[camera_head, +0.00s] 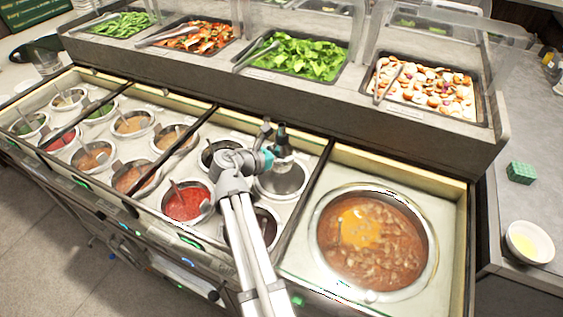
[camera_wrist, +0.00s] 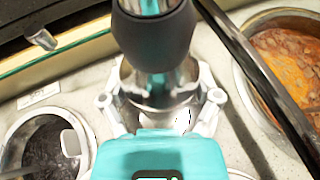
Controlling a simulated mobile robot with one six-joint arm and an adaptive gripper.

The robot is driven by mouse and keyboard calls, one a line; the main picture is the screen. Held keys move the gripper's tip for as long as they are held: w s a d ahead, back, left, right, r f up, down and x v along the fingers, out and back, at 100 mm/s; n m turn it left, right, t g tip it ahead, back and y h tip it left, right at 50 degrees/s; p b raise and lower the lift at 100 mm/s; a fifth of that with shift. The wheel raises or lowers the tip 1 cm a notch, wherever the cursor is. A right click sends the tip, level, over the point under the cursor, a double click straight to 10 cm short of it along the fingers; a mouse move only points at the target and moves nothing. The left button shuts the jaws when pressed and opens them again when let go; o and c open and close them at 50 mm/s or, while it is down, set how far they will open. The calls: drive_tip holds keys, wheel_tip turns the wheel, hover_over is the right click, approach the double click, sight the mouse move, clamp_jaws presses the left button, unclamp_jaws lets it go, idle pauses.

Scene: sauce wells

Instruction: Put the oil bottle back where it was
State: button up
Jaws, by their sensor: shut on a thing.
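The oil bottle (camera_head: 282,141) shows as a dark, narrow upright shape in the head view, above the back edge of a metal well (camera_head: 284,182). In the wrist view the bottle's dark grey part (camera_wrist: 155,35) stands at the top centre, with a shiny part below it. My gripper (camera_head: 272,150) is shut on the bottle, with one grey finger on each side in the wrist view (camera_wrist: 160,100). The bottle's lower end is partly hidden, and I cannot tell whether it touches anything.
A large pot of soup (camera_head: 372,240) sits right of the bottle, beyond a divider. Several sauce wells, including a red sauce (camera_head: 186,203), lie to the left. Food trays (camera_head: 425,88) under clear guards stand behind. A white bowl (camera_head: 530,242) and green block (camera_head: 521,172) are at right.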

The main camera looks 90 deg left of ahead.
drive_tip(key=shift+f+b, duration=1.7)
drive_tip(key=shift+f, duration=0.3)
drive_tip(key=o, duration=1.1)
drive_tip(key=shift+r, duration=0.3)
drive_tip(key=shift+p+v, duration=2.3)
drive_tip(key=shift+v, duration=3.7)
drive_tip(key=shift+f, duration=0.1)
